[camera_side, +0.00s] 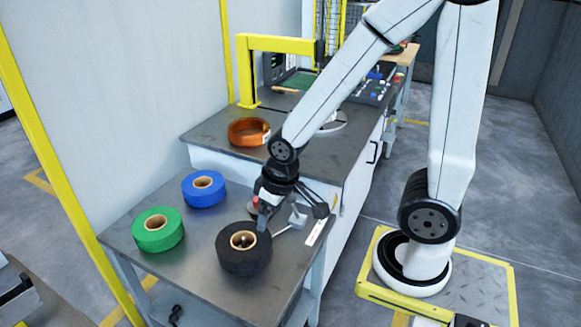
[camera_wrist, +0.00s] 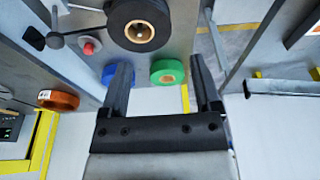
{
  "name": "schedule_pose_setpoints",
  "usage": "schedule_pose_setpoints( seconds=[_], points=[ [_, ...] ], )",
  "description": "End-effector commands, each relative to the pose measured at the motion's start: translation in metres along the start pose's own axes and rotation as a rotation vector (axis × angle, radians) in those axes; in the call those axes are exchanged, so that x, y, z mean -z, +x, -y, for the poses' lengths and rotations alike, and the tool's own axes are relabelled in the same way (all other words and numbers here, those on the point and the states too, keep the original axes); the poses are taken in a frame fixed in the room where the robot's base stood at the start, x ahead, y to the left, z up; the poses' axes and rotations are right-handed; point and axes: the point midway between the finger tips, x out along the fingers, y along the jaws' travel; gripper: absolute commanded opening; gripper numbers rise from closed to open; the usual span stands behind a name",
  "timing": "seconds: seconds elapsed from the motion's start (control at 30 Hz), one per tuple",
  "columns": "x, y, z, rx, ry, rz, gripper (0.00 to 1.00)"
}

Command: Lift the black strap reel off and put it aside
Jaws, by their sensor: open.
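The black strap reel (camera_side: 243,258) lies flat at the front of the grey metal table, with a tan core and a small post end showing inside it. In the wrist view the reel (camera_wrist: 118,14) is at the top, partly cut off by the frame edge, beyond my fingertips. My gripper (camera_side: 266,214) is open and empty, close to the reel's back right edge in the side view. In the wrist view its two fingers (camera_wrist: 160,66) are spread wide with nothing between them. I cannot tell whether a finger touches the reel.
A green reel (camera_side: 158,240) and a blue reel (camera_side: 204,194) lie on the table left of and behind the black one. A red button (camera_wrist: 88,47) and a lever with a dark knob (camera_wrist: 55,40) are beside it. An orange coil (camera_side: 248,138) lies on the bench behind.

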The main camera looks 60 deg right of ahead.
Motion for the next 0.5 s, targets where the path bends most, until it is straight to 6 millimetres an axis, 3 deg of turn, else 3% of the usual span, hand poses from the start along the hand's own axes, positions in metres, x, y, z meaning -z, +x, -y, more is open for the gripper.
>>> schedule_pose_setpoints(
  seconds=[0.27,0.5],
  points=[
    [0.004,0.002,-0.001,-0.001,0.026,0.004,0.80],
    [0.028,0.014,-0.005,-0.007,0.204,0.032,0.80]
  ],
)
